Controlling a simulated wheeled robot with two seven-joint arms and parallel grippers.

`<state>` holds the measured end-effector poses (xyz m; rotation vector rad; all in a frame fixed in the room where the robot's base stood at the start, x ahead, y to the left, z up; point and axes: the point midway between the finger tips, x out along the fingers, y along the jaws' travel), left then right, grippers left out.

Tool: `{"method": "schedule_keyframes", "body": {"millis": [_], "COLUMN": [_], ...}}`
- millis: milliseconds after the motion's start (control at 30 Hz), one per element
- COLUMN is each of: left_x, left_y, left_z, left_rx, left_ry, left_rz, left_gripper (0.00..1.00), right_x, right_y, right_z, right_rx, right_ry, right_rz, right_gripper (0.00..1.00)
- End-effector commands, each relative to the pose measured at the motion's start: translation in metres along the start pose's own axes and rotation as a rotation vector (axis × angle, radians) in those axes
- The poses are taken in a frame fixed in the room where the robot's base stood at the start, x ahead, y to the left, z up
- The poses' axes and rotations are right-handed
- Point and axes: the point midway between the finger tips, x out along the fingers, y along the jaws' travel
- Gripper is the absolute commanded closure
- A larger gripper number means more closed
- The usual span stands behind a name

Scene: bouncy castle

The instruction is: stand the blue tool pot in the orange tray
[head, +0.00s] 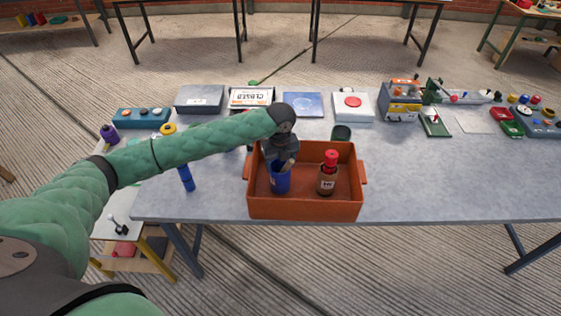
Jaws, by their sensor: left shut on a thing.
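The blue tool pot (280,181) is upright inside the left part of the orange tray (305,208), which sits at the front of the grey table. My left gripper (281,163) comes down over the tray from above and is shut on the pot's upper part. The gripper hides the pot's rim, and I cannot tell whether the pot's base touches the tray floor. My right gripper does not show.
A brown bottle with a red cap (327,178) stands in the tray, right of the pot. Boxes and devices line the table's back; the front right (450,185) is clear.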

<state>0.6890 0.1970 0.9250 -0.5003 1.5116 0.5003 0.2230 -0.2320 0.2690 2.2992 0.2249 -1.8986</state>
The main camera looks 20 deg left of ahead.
Motion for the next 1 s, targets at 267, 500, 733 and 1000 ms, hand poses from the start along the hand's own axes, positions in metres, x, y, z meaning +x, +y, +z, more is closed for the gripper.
{"method": "schedule_keyframes", "body": {"millis": [267,500,733,1000], "left_x": [0.004,0.007,0.007,-0.004], "left_y": [0.000,0.000,0.000,-0.001], "left_z": [0.000,-0.001,-0.001,0.001], "left_rx": [0.001,0.001,0.001,0.000], "left_ry": [0.000,0.001,0.000,-0.002], "left_rz": [-0.001,0.000,0.000,-0.002], "left_gripper": [0.84,0.22,0.14,0.14], "right_x": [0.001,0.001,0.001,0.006], "right_y": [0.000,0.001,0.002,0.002], "right_z": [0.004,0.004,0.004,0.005], "right_rx": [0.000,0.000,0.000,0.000], "right_ry": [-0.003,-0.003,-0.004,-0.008], "right_rz": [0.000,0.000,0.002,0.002], "right_gripper": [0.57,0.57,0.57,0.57]}}
